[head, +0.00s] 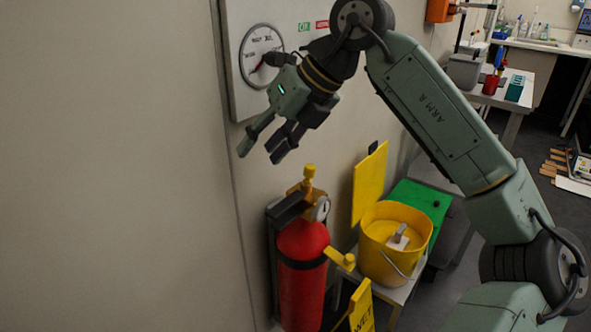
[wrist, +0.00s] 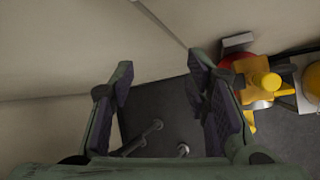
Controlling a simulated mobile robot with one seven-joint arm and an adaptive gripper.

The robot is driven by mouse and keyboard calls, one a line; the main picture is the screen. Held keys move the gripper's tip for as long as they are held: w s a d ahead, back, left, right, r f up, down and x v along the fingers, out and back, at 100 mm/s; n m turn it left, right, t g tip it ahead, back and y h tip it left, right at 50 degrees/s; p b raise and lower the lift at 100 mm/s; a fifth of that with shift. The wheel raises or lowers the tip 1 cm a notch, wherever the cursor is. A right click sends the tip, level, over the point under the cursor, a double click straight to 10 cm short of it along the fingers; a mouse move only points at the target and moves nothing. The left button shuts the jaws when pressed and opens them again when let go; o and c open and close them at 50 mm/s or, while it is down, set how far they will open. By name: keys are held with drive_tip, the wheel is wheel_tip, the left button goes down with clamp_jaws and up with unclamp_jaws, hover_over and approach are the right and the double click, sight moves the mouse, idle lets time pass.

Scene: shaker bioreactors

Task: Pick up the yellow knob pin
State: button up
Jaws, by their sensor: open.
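A yellow knob pin (head: 309,173) stands upright on top of the red cylinder (head: 302,265), which looks like a fire extinguisher, near the wall. In the wrist view a yellow knob (wrist: 271,82) shows at the right, outside the jaws. A second yellow piece with a knob (head: 341,258) sticks out to the right of the cylinder; I cannot tell if it is separate. My gripper (head: 261,153) is open and empty, above and left of the knob in the head view.
A yellow bucket (head: 378,268) stands on a low stand right of the cylinder, with a yellow panel (head: 369,185) behind it. A yellow sign (head: 362,308) stands in front. A wall panel with a dial (head: 262,56) is close behind my gripper. The wall (head: 110,160) fills the left.

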sight(312, 168)
drive_tip(key=w+d+m+t+h, duration=0.2)
drive_tip(key=w+d+m+h, duration=0.15)
drive_tip(key=d, duration=0.65)
drive_tip(key=shift+n, duration=0.45)
drive_tip(key=x, duration=0.3)
drive_tip(key=d+x, duration=0.1)
drive_tip(key=x, duration=0.1)
drive_tip(key=shift+w+a+f, duration=0.15)
drive_tip(key=shift+w+f, duration=0.2)
drive_tip(key=shift+w, duration=0.1)
drive_tip(key=shift+p+x, duration=0.75)
drive_tip(key=shift+x, duration=1.9)
drive_tip(key=shift+s, duration=0.1)
drive_tip(key=c, duration=1)
